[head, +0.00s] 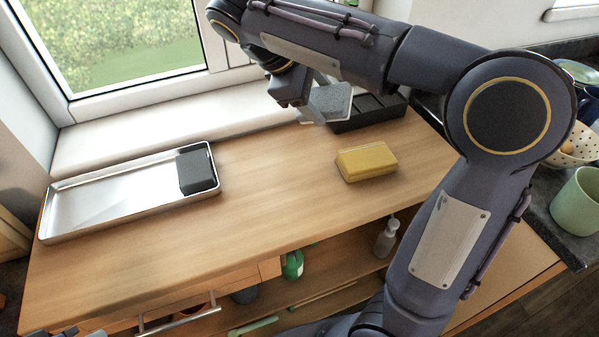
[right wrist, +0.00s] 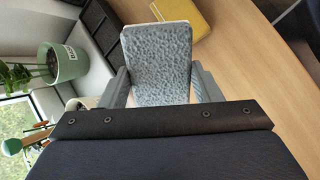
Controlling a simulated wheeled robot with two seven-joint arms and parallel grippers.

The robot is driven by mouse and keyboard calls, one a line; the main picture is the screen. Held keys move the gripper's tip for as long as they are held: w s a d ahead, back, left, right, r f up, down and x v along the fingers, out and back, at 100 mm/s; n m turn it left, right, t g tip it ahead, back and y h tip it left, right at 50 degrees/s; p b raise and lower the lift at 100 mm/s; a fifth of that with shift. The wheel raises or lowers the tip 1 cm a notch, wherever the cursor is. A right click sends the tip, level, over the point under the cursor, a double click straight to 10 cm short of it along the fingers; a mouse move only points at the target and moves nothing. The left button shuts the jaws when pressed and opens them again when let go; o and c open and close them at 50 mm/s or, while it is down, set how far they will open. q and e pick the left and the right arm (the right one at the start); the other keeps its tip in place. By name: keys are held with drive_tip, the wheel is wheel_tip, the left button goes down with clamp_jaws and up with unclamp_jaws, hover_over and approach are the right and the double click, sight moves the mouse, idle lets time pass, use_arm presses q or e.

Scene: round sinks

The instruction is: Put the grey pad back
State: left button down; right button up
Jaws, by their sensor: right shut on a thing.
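The grey pad (head: 330,101) has a rough, speckled face. It is held in my right gripper (head: 316,108), above the back of the wooden counter. In the right wrist view the pad (right wrist: 157,62) sits between the two fingers, which are shut on its sides. A black compartment holder (head: 370,113) stands just right of and behind the pad in the head view; the pad overlaps its left end there. Whether they touch I cannot tell. The holder also shows at the upper left of the right wrist view (right wrist: 96,24). My left gripper is not clearly seen.
A yellow sponge (head: 366,161) lies on the counter (head: 270,190) in front of the holder. A metal tray (head: 110,205) with a dark block (head: 197,170) in it lies at left. The window sill (head: 150,138) bounds the back. The counter's middle is clear.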

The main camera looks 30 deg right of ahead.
drive_tip(key=s+a+f+m+y+p, duration=0.25)
drive_tip(key=s+a+m+y, duration=0.4)
drive_tip(key=s+a, duration=0.75)
hover_over(300, 191)
drive_tip(key=s, duration=0.1)
drive_tip(key=shift+n+y, duration=0.25)
drive_tip(key=shift+n, duration=0.1)
drive_tip(key=f, duration=0.7)
drive_tip(key=shift+s+a+f+p, duration=0.15)
drive_tip(key=shift+a+f+p, duration=0.15)
drive_tip(key=shift+f, duration=0.1)
drive_tip(key=shift+w+d+f, duration=0.2)
drive_tip(key=shift+w+f, duration=0.15)
drive_tip(key=shift+f, duration=0.1)
drive_tip(key=shift+w+d+f, duration=0.1)
drive_tip(key=shift+w+f, duration=0.05)
drive_tip(key=shift+f, duration=0.8)
drive_tip(key=shift+w+d+f, duration=0.1)
drive_tip(key=shift+f, duration=0.8)
